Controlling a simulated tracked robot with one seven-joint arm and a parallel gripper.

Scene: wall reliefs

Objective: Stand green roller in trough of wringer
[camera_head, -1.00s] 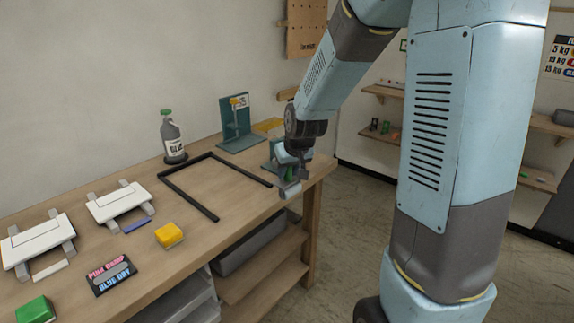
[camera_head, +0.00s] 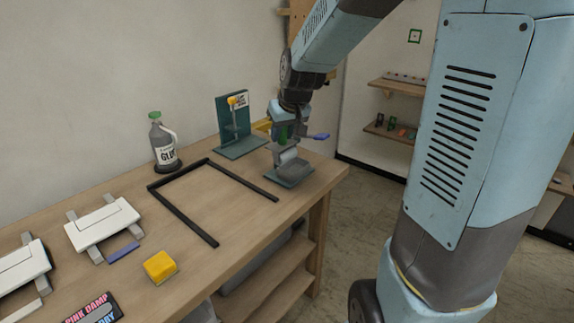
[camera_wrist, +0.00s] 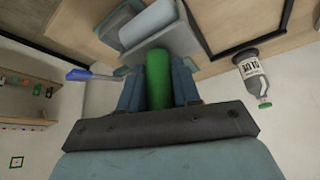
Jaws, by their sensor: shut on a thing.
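The green roller (camera_head: 283,133) is upright between my gripper's fingers, and it shows clearly in the wrist view (camera_wrist: 158,80). My gripper (camera_head: 287,140) is shut on it, above the right end of the workbench. The wringer (camera_head: 289,167) is a grey body on a dark base there, and its grey trough part shows just past the roller in the wrist view (camera_wrist: 150,28). A blue handle (camera_head: 319,136) sticks out to its right. The roller's far end is close to the grey part; I cannot tell whether it touches or sits inside.
A teal stand with a yellow knob (camera_head: 236,128) and a glue bottle (camera_head: 164,143) stand behind on the workbench (camera_head: 210,262). A black frame (camera_head: 182,215) lies left of the wringer. A yellow block (camera_head: 160,267) and white-topped racks (camera_head: 102,225) are farther left.

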